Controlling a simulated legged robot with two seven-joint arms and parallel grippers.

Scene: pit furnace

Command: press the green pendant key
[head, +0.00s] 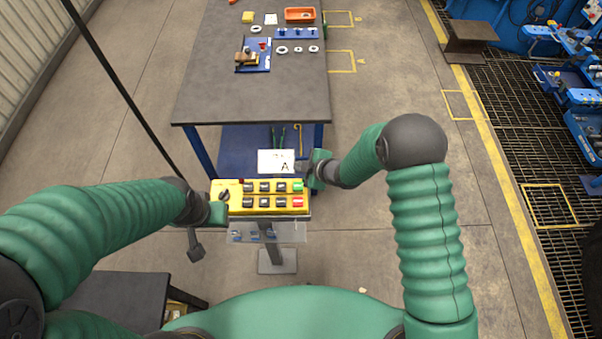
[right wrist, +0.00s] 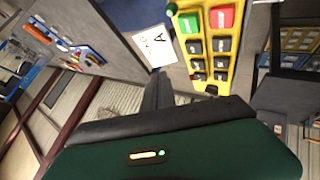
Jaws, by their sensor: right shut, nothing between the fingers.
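The yellow pendant box (head: 234,209) sits on a stand in front of me, with two rows of keys. Its green key (head: 297,186) is at the right end of the far row, beside the red key (head: 298,202). In the right wrist view the green key (right wrist: 188,23) shows near the top, uncovered. My right gripper (head: 311,181) is shut and empty, close to the box's right end by the green key; I cannot tell if it touches. My left gripper (head: 216,212) is at the box's left end; its fingers are unclear.
A white card marked A (head: 272,160) stands behind the box. Beyond it is a grey-topped workbench (head: 220,95) with small parts and an orange tray (head: 300,15). A dark table (head: 118,297) is at lower left.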

